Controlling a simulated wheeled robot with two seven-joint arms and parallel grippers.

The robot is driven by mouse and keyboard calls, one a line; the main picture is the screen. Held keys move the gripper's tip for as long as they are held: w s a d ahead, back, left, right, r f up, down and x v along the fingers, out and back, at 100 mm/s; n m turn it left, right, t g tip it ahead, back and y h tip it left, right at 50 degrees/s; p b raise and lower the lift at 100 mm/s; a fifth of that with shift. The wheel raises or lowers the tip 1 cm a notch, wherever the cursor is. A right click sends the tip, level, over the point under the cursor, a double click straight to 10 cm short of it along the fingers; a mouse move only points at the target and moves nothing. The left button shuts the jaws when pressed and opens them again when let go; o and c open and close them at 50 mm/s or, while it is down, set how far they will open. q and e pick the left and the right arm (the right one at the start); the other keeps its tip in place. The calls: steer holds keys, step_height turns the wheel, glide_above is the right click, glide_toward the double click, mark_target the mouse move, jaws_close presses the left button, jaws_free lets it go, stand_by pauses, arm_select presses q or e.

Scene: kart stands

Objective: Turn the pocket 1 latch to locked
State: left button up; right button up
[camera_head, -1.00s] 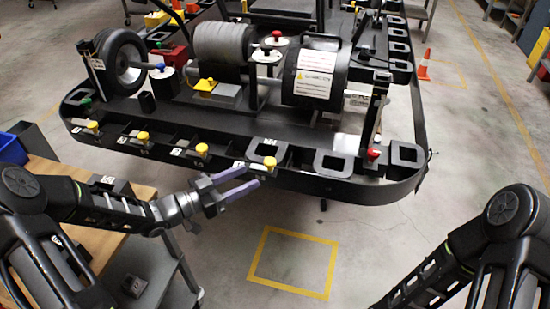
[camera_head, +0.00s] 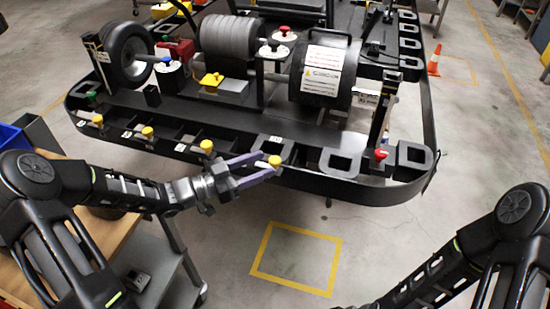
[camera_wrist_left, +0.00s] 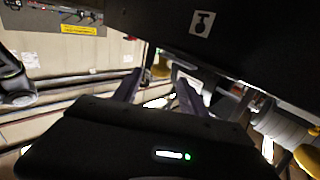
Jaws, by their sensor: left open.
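Several yellow latch knobs stand along the front edge of the black kart tray (camera_head: 330,187). They include a far-left knob (camera_head: 97,120), a second knob (camera_head: 147,132), a third knob (camera_head: 206,146) and the rightmost knob (camera_head: 274,161). The small number labels are too blurred to tell which is pocket 1. My left gripper (camera_head: 267,165) is open, its purple fingers reaching right with their tips at the rightmost knob. Contact cannot be told. The left wrist view shows the fingers (camera_wrist_left: 157,91) apart, with a yellow knob (camera_wrist_left: 160,70) beyond them. My right gripper is out of view.
The tray carries a wheel (camera_head: 125,54), a grey ribbed roll (camera_head: 229,38), a black cylinder (camera_head: 325,75) and a red knob (camera_head: 381,154). A wooden bench (camera_head: 108,232) stands at the lower left. The floor in front, with a yellow square (camera_head: 297,258), is clear.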

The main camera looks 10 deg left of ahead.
mark_target(270, 162)
arm_select(q)
steer(key=x, duration=0.4)
steer(key=shift+w+d+p, duration=0.3)
steer(key=shift+c, duration=0.2)
jaws_close()
